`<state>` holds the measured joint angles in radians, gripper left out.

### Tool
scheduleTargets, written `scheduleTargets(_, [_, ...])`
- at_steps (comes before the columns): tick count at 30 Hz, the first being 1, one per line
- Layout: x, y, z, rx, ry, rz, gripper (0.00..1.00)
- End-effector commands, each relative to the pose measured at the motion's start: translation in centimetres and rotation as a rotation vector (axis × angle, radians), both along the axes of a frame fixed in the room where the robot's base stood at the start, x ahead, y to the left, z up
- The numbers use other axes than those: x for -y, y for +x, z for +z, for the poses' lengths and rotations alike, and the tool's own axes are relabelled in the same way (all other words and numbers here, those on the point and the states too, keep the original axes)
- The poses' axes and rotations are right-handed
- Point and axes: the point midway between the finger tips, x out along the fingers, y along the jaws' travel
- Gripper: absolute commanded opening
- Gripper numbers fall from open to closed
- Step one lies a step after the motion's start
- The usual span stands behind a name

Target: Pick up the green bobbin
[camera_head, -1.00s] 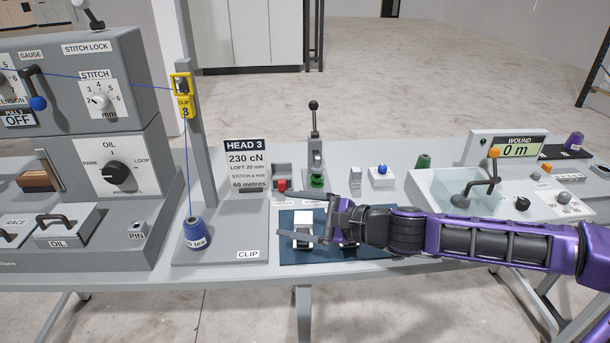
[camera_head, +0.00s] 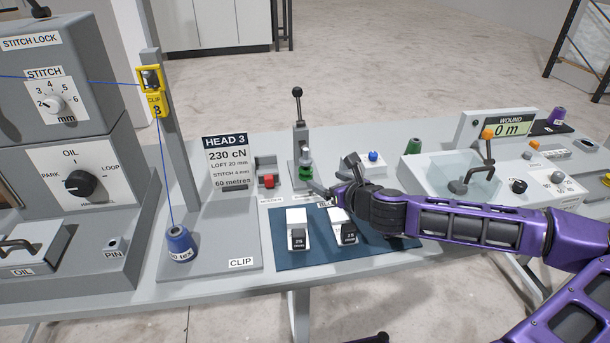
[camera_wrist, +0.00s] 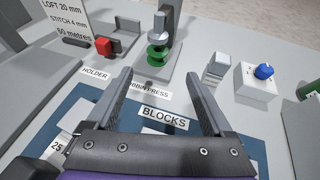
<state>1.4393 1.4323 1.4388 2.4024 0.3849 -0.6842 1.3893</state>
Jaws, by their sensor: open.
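The green bobbin (camera_head: 306,172) sits in the grey bobbin press (camera_head: 299,135), under its metal plunger. It also shows in the wrist view (camera_wrist: 157,56), at the upper middle beyond my fingertips. My gripper (camera_head: 331,172) is open and empty, just to the right of the bobbin in the head view. In the wrist view its two fingers (camera_wrist: 159,76) point toward the press, with the bobbin roughly centred in the gap between them. The fingers do not touch the bobbin there. The BLOCKS label (camera_wrist: 164,118) shows between the fingers.
A blue mat (camera_head: 270,257) bears white-and-black blocks (camera_head: 297,229). A holder with a red part (camera_head: 267,180) stands left of the press. A blue knob (camera_head: 373,156) and a green cone (camera_head: 414,146) stand to the right. A grey post (camera_head: 176,130) with blue thread rises at left.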

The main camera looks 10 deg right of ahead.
Motion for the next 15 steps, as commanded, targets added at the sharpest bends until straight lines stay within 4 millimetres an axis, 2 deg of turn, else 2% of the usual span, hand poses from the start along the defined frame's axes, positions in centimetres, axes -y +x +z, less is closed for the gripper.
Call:
scheduleTargets(3, [-0.8,2.3,-1.1,-0.001,0.0,0.002,0.86])
scheduleTargets(6, [-1.1,3.8,-1.7,-0.001,0.0,0.002,0.86])
scheduleTargets(15, [-1.9,5.8,-2.6,-0.001,0.0,0.002,0.86])
